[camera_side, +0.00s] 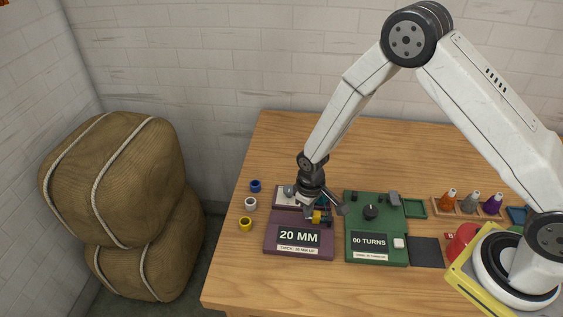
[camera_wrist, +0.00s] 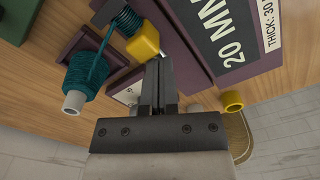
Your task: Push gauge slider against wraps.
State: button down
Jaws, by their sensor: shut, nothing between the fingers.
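The purple gauge board (camera_side: 271,243) lies at the front left of the table, and its display (camera_side: 298,237) reads 20 MM. Its yellow slider (camera_side: 317,216) also shows in the wrist view (camera_wrist: 145,40), at the end of a rod with dark teal wraps (camera_wrist: 125,20). My gripper (camera_side: 306,212) is low over the gauge. In the wrist view its shut, empty fingers (camera_wrist: 158,70) end right beside the yellow slider. I cannot tell whether they touch it. A teal yarn spool (camera_wrist: 85,76) stands near the wraps, with a strand running up to them.
Blue (camera_side: 255,186), white (camera_side: 250,203) and yellow (camera_side: 245,224) rings lie left of the gauge. A green counter board (camera_side: 357,258) reading 00 TURNS is on its right. The table behind is clear.

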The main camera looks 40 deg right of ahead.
aim_at(307, 220)
notch_tip(307, 220, up, 8)
dwell(1.2)
dwell(0.3)
jog(key=s+d+r+m+t, duration=0.2)
jog(key=s+d+r, duration=0.5)
jog(key=s+r, duration=0.4)
jog(key=shift+s+d+m+t, duration=0.15)
jog(key=shift+s+m+t, duration=0.25)
jog(key=shift+s, duration=0.75)
